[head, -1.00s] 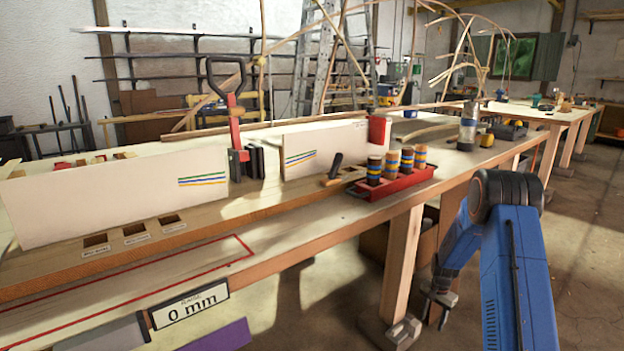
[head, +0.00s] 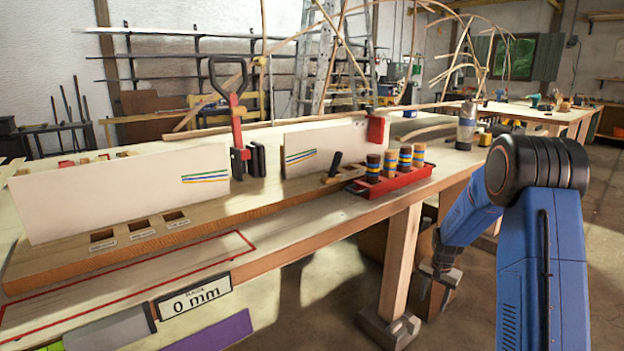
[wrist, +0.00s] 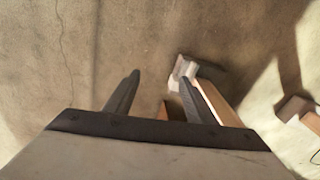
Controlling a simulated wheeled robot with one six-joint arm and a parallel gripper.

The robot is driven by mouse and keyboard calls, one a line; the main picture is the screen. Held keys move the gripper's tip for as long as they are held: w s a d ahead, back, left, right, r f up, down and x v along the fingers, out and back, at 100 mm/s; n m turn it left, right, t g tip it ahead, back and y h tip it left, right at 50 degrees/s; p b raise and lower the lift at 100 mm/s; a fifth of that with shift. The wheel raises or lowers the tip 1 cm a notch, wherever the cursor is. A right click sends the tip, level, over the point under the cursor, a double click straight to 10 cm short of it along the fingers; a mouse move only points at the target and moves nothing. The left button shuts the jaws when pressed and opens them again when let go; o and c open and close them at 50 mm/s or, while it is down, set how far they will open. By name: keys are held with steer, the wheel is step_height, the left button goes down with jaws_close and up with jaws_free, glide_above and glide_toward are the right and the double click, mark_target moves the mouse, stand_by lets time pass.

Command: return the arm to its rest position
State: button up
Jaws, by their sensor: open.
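My blue arm (head: 545,250) is folded at the right side of the head view, with its dark elbow joint raised. My gripper (head: 445,272) hangs low beside the bench's right end, below the bench top. In the wrist view my gripper (wrist: 157,95) points down at the concrete floor. Its two dark fingers stand apart with nothing between them. In the head view the gripper is small and its fingers are hard to make out.
The wooden bench (head: 330,225) fills the left and middle. A bench leg (head: 403,262) stands left of my gripper; a leg with a grey foot (wrist: 185,70) shows near the fingers. A red tray (head: 400,182) holds several striped cylinders. The floor at right is clear.

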steer(key=s+a+r+n+t, duration=0.15)
steer(key=s+a+r, duration=0.25)
steer(key=s+r, duration=0.6)
steer(key=s+a+r+n, duration=0.3)
steer(key=s+a+r, duration=0.35)
steer(key=r, duration=0.65)
steer(key=s+a+r+n+t, duration=0.1)
steer(key=s+r+n, duration=0.1)
steer(key=s, duration=1.2)
steer(key=s+a+r+n+t, duration=0.1)
steer(key=s+a+r+n, duration=0.1)
steer(key=s, duration=1.2)
steer(key=shift+s+a+r, duration=0.15)
steer(key=shift+a+r, duration=0.05)
steer(key=shift+r, duration=0.3)
